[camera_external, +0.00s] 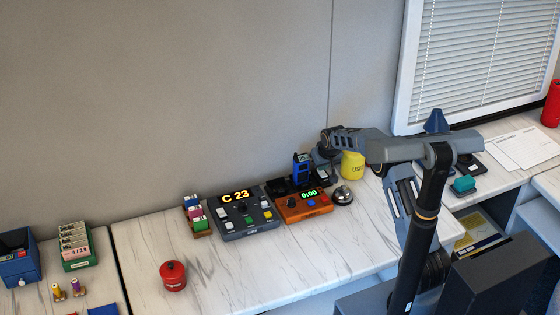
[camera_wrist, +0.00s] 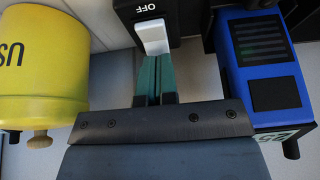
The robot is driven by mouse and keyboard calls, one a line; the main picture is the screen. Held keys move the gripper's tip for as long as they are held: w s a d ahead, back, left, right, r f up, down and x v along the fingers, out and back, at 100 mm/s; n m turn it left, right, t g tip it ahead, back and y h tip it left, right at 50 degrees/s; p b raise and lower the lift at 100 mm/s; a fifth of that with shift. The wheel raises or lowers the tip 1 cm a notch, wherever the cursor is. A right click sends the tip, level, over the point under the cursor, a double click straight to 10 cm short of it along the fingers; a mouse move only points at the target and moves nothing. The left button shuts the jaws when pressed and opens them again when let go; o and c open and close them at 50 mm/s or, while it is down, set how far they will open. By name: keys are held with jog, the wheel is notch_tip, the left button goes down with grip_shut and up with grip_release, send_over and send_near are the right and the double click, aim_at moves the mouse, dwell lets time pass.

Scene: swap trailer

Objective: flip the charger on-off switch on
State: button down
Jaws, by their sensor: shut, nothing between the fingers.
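The charger is a black unit (camera_external: 283,187) near the wall, with a blue handheld radio (camera_external: 302,170) standing in it. In the wrist view the radio (camera_wrist: 262,60) is at the right. The white on-off switch (camera_wrist: 152,37) sits on a black housing, with the word OFF printed above it in that picture. My gripper (camera_wrist: 155,62) is shut and empty, its teal fingertips right at the lower edge of the switch. I cannot tell whether they touch it. In the external view the fingertips are hard to make out among the dark parts beside the radio.
A yellow canister (camera_external: 352,166) stands close to my gripper; it fills the left of the wrist view (camera_wrist: 40,70). An orange timer box (camera_external: 301,207), a silver bell (camera_external: 342,196) and a grey control panel (camera_external: 247,217) stand nearby.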

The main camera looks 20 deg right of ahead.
jog(key=shift+w+f, duration=0.15)
jog(key=shift+f, duration=0.2)
jog(key=shift+f, duration=0.2)
dwell(0.4)
jog(key=shift+f+b, duration=0.1)
jog(key=shift+b, duration=0.2)
jog(key=shift+s, duration=0.8)
jog(key=p+v, duration=0.1)
jog(key=v, duration=1.3)
jog(key=shift+w+r, duration=0.25)
jog(key=shift+r, duration=0.1)
